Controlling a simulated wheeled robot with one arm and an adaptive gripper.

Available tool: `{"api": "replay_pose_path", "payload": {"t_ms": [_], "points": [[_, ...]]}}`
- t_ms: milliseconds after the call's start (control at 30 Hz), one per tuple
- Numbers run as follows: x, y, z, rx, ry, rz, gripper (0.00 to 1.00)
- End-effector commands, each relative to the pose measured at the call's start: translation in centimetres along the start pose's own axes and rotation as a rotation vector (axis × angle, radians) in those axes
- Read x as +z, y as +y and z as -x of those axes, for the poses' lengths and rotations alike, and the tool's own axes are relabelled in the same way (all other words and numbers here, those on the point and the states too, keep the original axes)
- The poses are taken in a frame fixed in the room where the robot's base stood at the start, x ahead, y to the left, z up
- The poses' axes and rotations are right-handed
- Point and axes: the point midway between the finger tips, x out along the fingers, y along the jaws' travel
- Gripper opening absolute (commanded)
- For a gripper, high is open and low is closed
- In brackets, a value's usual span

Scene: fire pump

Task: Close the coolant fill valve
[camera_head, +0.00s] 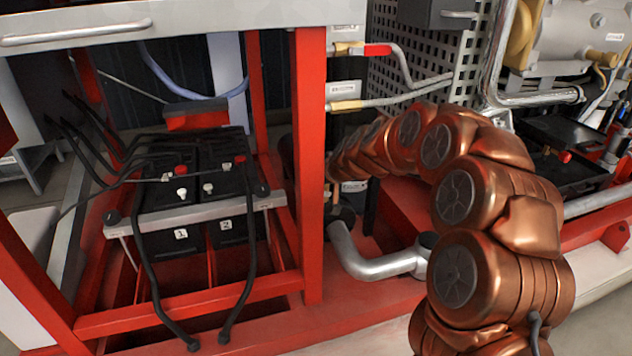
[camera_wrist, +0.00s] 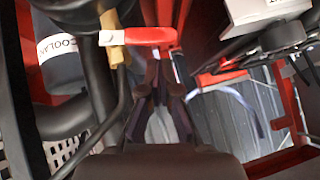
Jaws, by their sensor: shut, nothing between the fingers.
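In the wrist view, a valve with a brass-coloured body (camera_wrist: 111,38) and a red lever handle (camera_wrist: 150,37) shows at the upper middle. Its handle points right, crosswise to the body. A grey cylinder with a white label reading "COOLAN" (camera_wrist: 62,48) is to its left. My gripper (camera_wrist: 163,84) is shut and empty, with its dark fingers just below the red handle in the picture; contact cannot be told. In the head view, a red-handled valve (camera_head: 376,50) sits on a pipe at the top middle; I cannot tell whether it is the same valve. My gripper is hidden there.
A red frame post (camera_head: 310,165) stands left of my arm. Batteries (camera_head: 195,185) with black cables sit on a tray inside the frame. A perforated panel (camera_head: 425,60) and metal pipes are behind my arm. A dark hose (camera_wrist: 100,75) runs beside the fingers.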

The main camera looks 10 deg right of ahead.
Motion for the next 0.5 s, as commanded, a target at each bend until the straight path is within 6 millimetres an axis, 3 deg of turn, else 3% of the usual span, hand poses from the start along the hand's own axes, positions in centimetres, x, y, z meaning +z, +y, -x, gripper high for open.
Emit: {"api": "replay_pose_path", "payload": {"t_ms": [267, 500], "points": [[-0.7, 0.0, 0.6, 0.0, 0.001, 0.0, 0.0], [-3.4, -0.1, 3.4, 0.001, 0.003, 0.001, 0.0]]}}
